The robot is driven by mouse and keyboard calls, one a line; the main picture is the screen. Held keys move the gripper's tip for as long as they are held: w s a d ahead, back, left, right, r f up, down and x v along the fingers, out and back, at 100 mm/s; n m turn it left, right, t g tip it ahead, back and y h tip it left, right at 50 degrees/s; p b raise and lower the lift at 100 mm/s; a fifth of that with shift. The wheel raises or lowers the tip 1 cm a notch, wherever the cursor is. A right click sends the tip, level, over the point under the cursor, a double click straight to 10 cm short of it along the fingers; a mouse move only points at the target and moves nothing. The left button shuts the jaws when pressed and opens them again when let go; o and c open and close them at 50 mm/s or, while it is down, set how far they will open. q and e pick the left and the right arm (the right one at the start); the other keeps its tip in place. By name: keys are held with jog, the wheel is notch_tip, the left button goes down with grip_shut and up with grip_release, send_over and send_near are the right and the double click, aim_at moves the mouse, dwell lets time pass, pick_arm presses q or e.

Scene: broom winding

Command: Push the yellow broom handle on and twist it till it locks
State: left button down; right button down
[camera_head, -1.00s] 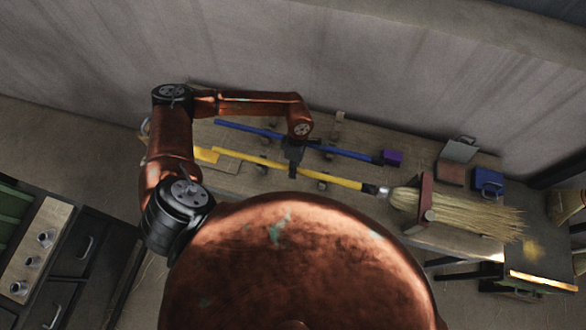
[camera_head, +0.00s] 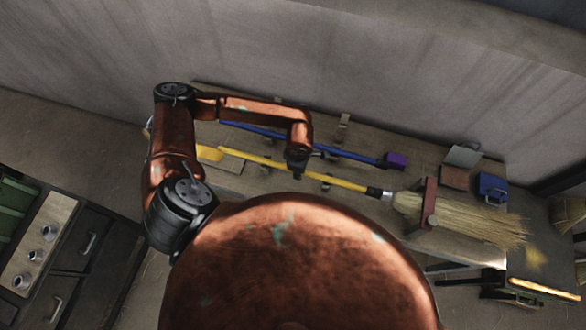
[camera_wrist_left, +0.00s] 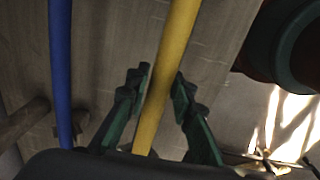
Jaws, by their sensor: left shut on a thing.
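The yellow broom handle (camera_head: 345,184) lies along the bench, slanting down to the right. Its right end meets the metal collar (camera_head: 387,194) of the straw broom head (camera_head: 460,215). I cannot tell from here whether the joint is locked. My left gripper (camera_head: 297,171) is over the middle of the handle, mostly hidden by its own arm in the head view. In the left wrist view, the two green fingers of the gripper (camera_wrist_left: 161,85) stand on either side of the yellow handle (camera_wrist_left: 172,60), shut on it. My right gripper is in neither view.
A blue pole (camera_head: 345,154) with a purple end block (camera_head: 396,161) lies behind the yellow handle. A reddish upright holder (camera_head: 430,202) stands at the broom head. A blue box (camera_head: 492,188) sits at the bench's right. Small supports stand along the poles.

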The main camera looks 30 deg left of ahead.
pick_arm(q)
jog(key=shift+d, duration=0.25)
jog(key=shift+f+t+b, duration=0.1)
jog(key=shift+t+b, duration=0.35)
jog(key=shift+t, duration=0.35)
jog(key=shift+d+t+b, duration=0.1)
jog(key=shift+t+b, duration=0.35)
jog(key=shift+t, duration=0.05)
jog(key=shift+t+y, duration=0.3)
jog(key=shift+s+t+b, duration=0.1)
jog(key=shift+t+b, duration=1)
jog(key=shift+b, duration=1)
jog(key=shift+y+b, duration=0.3)
jog(key=shift+b, duration=0.15)
